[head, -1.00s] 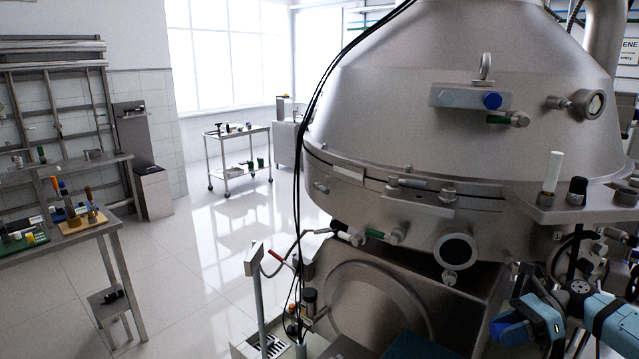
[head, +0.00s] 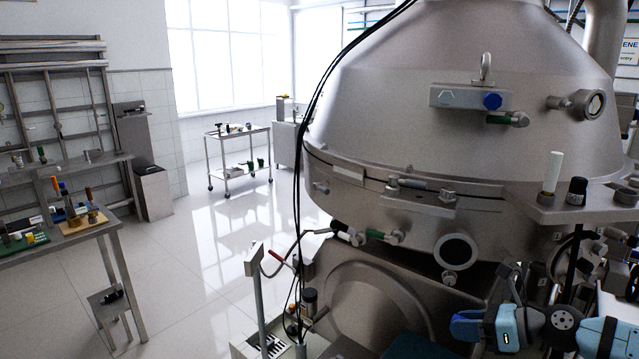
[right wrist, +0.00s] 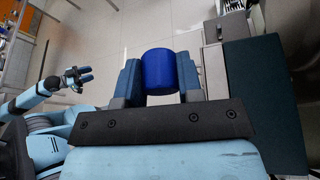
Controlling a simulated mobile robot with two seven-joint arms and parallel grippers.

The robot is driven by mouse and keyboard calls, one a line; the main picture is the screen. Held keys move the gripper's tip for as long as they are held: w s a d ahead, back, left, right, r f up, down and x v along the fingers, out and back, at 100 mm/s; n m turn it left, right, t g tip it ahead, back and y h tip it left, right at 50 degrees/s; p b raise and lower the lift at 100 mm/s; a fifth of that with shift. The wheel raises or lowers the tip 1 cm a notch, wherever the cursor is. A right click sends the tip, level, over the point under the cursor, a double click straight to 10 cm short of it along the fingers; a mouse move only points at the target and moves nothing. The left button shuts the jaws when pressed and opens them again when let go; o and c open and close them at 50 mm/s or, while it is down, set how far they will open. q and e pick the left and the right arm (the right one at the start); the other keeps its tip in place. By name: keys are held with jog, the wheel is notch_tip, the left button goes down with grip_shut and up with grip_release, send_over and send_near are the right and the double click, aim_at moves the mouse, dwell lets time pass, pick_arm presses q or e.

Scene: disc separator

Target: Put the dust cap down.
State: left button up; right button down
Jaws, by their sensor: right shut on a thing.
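The dust cap (right wrist: 159,71) is a vivid blue cylinder in the right wrist view. It sits between the two dark blue fingers of my right gripper (right wrist: 158,78), which is shut on it. In the head view my right gripper (head: 466,326) is low at the right, in front of the separator's base and clear of the dark green surface below. The cap cannot be told apart from the blue fingers there. My left gripper (right wrist: 80,77) shows small at the left of the right wrist view, apart from the cap; its jaw opening is too small to judge.
The steel separator (head: 440,130) fills the right, with a blue round part (head: 492,101) on its hood. A dark green flat surface (head: 418,346) lies at the bottom. A workbench (head: 100,232) with tools stands left and a trolley (head: 240,160) farther back. Open floor lies between.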

jog(key=shift+s+r+m+t+h, duration=0.1)
jog(key=shift+r+m+t+h, duration=0.1)
jog(key=shift+m+t+h, duration=0.4)
jog(key=shift+s+d+f+m+t+h, duration=2.85)
jog(key=shift+s+d+m+h, duration=0.9)
jog(key=shift+s+m+h, duration=1.55)
jog(key=a, duration=1.1)
jog(key=shift+s+f, duration=0.25)
jog(key=shift+f, duration=0.1)
